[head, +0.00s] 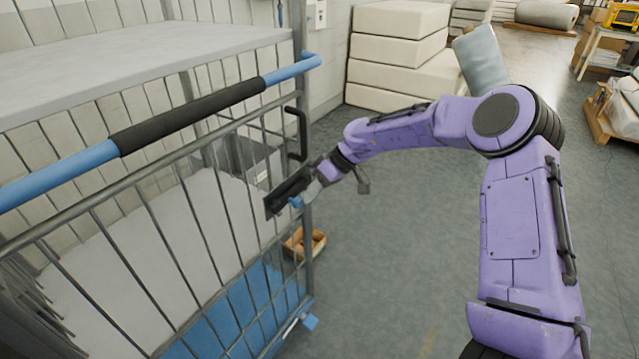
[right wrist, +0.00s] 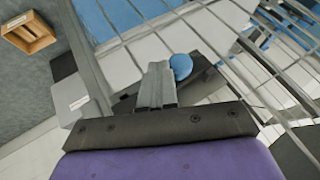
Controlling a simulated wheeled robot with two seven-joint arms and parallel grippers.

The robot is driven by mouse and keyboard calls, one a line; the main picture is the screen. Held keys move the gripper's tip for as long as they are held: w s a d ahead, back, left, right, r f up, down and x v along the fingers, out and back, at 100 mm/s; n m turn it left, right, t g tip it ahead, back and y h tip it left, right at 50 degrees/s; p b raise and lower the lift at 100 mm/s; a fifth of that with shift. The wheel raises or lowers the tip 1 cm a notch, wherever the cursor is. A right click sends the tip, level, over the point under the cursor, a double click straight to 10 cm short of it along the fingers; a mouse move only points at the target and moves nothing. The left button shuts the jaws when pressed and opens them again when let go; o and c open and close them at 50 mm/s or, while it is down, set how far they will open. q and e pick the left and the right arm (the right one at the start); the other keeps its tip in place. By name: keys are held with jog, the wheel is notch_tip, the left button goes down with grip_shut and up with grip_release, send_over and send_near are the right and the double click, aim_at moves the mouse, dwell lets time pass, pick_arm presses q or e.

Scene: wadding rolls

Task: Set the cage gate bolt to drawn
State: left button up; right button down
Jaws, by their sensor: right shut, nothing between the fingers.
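The wire cage (head: 188,268) with its barred gate fills the left of the head view. Near its right post is a dark bolt plate (head: 279,200) with a round blue knob (head: 296,202). The knob also shows in the right wrist view (right wrist: 181,64). My right gripper (head: 309,194) is at the bolt, its fingers close beside the knob. In the right wrist view the grey fingers (right wrist: 158,72) are together and empty, with the knob just right of their tips. I cannot tell whether they touch it. The bolt's bar is mostly hidden. My left gripper is out of view.
A blue push handle with a black sleeve (head: 190,116) runs along the cage top. A small wooden box (head: 304,243) stands on the floor by the post. White stacked slabs (head: 399,52) are behind. The floor (head: 400,260) right of the cage is clear.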

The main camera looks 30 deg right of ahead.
jog(key=shift+s+a+r, duration=0.1)
jog(key=shift+s+a, duration=0.15)
jog(key=shift+a, duration=0.2)
jog(key=shift+s+a, duration=0.2)
jog(key=shift+a, duration=0.25)
jog(key=s+d+r+p, duration=0.1)
jog(key=d+r, duration=0.6)
jog(key=d, duration=0.2)
jog(key=shift+s+d+p, duration=0.25)
jog(key=shift+d+p, duration=0.1)
jog(key=shift+d, duration=0.05)
jog(key=shift+f, duration=0.1)
